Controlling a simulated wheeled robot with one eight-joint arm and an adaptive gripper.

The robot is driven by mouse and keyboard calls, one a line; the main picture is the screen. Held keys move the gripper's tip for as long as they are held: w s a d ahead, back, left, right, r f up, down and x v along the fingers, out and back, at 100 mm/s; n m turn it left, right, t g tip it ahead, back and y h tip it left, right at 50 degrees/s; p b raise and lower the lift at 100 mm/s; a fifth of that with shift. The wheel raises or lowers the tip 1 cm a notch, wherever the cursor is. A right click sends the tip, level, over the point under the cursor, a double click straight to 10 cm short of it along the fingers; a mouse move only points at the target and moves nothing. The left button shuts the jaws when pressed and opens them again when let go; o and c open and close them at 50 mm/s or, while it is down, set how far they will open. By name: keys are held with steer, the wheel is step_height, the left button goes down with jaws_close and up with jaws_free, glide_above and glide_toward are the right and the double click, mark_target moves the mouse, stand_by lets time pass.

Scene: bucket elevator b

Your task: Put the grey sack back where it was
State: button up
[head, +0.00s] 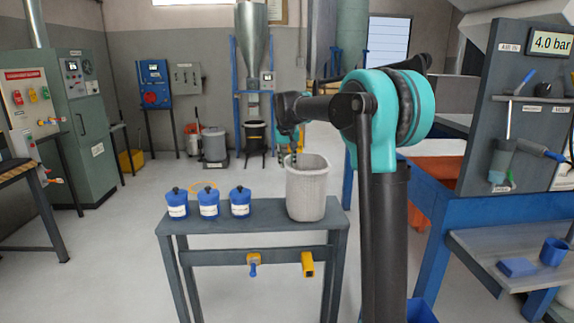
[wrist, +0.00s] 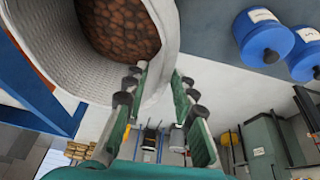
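The grey sack (head: 307,192) stands upright on the right end of the small dark table (head: 225,218). It looks like a pale woven sack with an open top. In the wrist view the sack (wrist: 167,40) is at upper left, with brown lumps inside. My gripper (head: 291,158) is at the sack's left rim in the head view. In the wrist view my gripper (wrist: 160,80) has its fingers apart, with the sack's wall reaching in between them. Whether a finger touches the wall is unclear.
Three blue lidded canisters (head: 208,203) stand left of the sack on the same table. A blue workbench (head: 490,215) with a grey tool panel (head: 520,110) is at right. A grey bin (head: 214,146) and a tall hopper machine (head: 253,50) stand behind.

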steer(key=v, duration=1)
steer(key=shift+r, duration=0.25)
steer(key=shift+s, duration=0.1)
steer(key=shift+s, duration=0.1)
